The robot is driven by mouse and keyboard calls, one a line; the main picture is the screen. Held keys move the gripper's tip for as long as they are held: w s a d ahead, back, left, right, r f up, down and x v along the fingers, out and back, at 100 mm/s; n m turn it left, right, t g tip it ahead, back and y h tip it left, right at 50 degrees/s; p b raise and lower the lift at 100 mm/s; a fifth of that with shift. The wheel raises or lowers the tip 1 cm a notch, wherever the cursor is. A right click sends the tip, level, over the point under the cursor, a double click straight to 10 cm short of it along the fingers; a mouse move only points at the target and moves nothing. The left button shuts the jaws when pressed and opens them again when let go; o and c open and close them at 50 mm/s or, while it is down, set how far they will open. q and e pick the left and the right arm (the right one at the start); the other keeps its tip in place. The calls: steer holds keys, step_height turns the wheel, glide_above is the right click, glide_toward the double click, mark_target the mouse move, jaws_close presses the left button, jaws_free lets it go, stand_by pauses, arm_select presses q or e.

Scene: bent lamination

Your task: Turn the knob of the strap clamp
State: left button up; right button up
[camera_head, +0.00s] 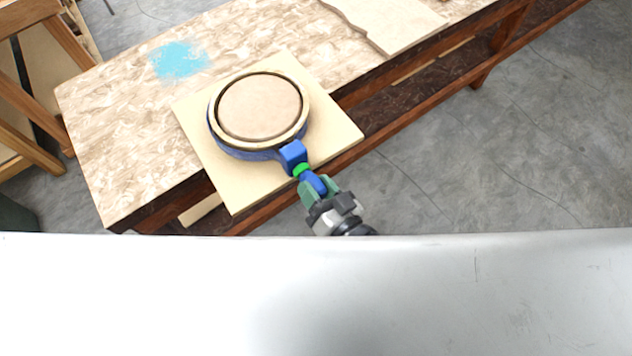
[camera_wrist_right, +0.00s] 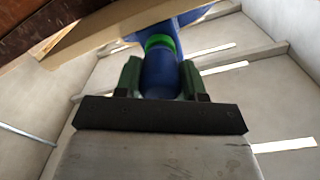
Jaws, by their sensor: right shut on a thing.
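The strap clamp (camera_head: 240,152) is a blue band around a round wooden form (camera_head: 260,106) on a pale square board. Its blue block (camera_head: 293,155) sits at the form's near right side. A green collar (camera_head: 301,169) and the blue knob (camera_head: 313,183) extend from that block toward me. My right gripper (camera_head: 314,189) is shut on the knob, one green finger on each side. In the right wrist view the blue knob (camera_wrist_right: 160,74) lies between the fingers, with the green collar (camera_wrist_right: 160,42) beyond it. My left gripper is not in view.
The pale board (camera_head: 222,178) overhangs the near edge of the workbench (camera_head: 120,150). A blue paint patch (camera_head: 179,61) marks the bench top. A wavy-edged wooden sheet (camera_head: 400,22) lies at the back right. A wooden chair-like frame (camera_head: 40,90) stands at the left. Grey floor is open at right.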

steer(key=shift+m, duration=0.4)
steer(key=o, duration=0.9)
steer(key=shift+s, duration=0.1)
steer(key=b+v, duration=0.1)
steer(key=v, duration=0.9)
steer(key=shift+s+d+b, duration=0.25)
steer(key=shift+d+b, duration=0.05)
steer(key=shift+b, duration=0.05)
